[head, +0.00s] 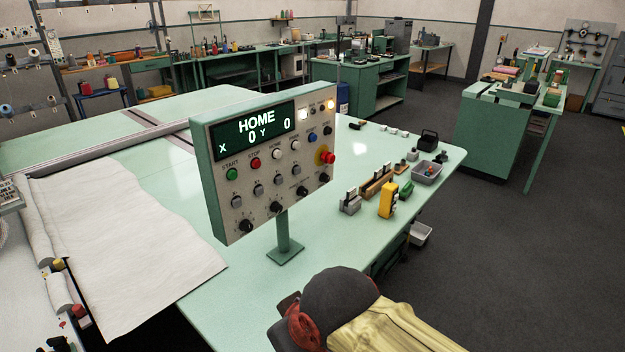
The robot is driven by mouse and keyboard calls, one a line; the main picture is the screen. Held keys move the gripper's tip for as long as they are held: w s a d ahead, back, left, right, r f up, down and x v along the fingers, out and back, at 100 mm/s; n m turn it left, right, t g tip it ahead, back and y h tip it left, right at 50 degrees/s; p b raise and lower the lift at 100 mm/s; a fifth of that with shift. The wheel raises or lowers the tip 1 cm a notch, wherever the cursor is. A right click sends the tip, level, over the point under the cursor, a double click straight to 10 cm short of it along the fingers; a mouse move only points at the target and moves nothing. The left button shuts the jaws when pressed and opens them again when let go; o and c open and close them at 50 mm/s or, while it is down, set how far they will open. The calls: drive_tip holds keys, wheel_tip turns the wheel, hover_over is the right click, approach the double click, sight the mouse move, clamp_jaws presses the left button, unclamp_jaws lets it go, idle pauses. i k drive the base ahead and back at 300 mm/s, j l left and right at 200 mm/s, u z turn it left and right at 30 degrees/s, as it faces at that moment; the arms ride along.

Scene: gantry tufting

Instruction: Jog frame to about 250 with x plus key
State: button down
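The control panel (222,170) stands on a green post on the pale green table, angled in the middle of the head view. A row of small grey keys (258,190) sits lower, with dark knobs (276,208) beneath. The key labels are too small to read, so I cannot tell which is X plus. Part of my arm shows at the bottom centre; my gripper's fingers are not in view.
A red mushroom button (328,157) projects from the panel's right side. White cloth (120,245) lies on the table at left, near a grey rail (100,154). Dark floor is open beyond.

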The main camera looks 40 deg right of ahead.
sight(259, 190)
drive_tip(key=l+z, duration=0.1)
drive_tip(key=l, duration=0.65)
drive_tip(key=i+l, duration=0.1)
drive_tip(key=l, duration=0.65)
drive_tip(key=k+z, duration=0.05)
